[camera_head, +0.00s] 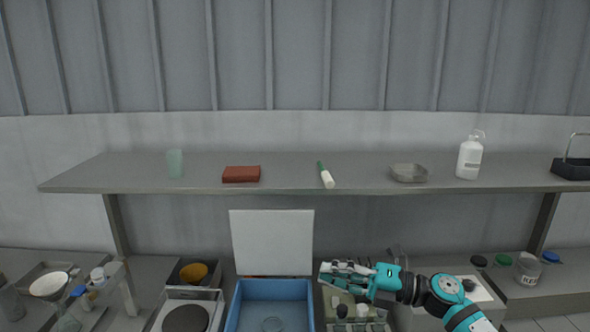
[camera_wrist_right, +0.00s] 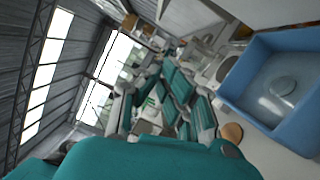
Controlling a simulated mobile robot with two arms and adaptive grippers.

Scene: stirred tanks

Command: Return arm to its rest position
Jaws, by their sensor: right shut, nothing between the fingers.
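My right arm comes in from the lower right in the head view. My right gripper (camera_head: 330,273) is shut and empty, held above the bench just right of the blue tub. In the right wrist view the teal and grey fingers of the right gripper (camera_wrist_right: 165,95) fill the middle, with nothing seen between them. My left gripper is in neither view.
The blue tub (camera_head: 240,298), also in the right wrist view (camera_wrist_right: 238,82), stands on the bench. A grey shelf (camera_head: 290,172) spans above, holding a white bottle (camera_head: 468,160), a metal dish (camera_head: 408,173) and a red block (camera_head: 241,174). A white panel (camera_head: 271,240) stands behind the tub.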

